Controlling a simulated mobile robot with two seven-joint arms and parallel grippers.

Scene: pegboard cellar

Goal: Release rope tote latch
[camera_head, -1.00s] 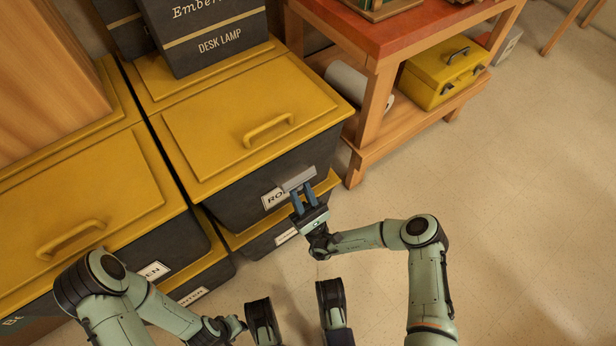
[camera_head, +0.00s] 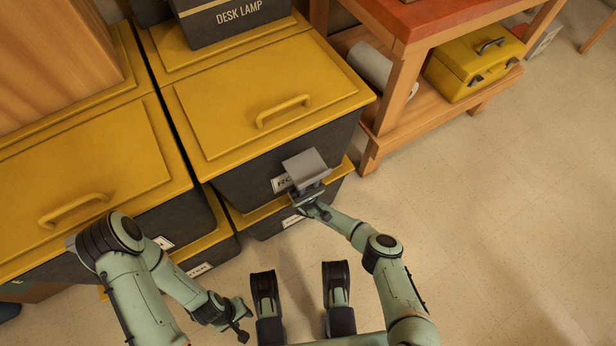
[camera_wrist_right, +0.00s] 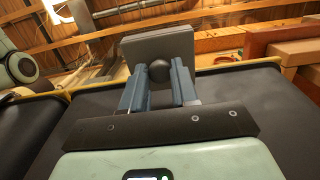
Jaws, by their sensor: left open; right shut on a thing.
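The rope tote (camera_head: 334,139) is a dark bin with a yellow lid (camera_head: 225,110) and a label starting "RO", partly hidden. Its grey latch plate (camera_head: 305,165) stands out from the front below the rim, broad face showing from above. My right gripper (camera_head: 305,190) is at the plate and hides part of the tote front. In the right wrist view, its blue fingers (camera_wrist_right: 160,88) are shut on a dark round knob on the latch plate (camera_wrist_right: 135,47). My left gripper (camera_head: 242,318) is open and empty, low over the floor, well away from the tote.
Another yellow-lidded tote (camera_head: 80,175) stands at left, with more totes underneath. A desk lamp box (camera_head: 225,25) rests behind the rope tote's lid. A wooden bench (camera_head: 400,60) with a yellow toolbox (camera_head: 472,65) stands at right. The floor (camera_head: 500,220) is clear at right.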

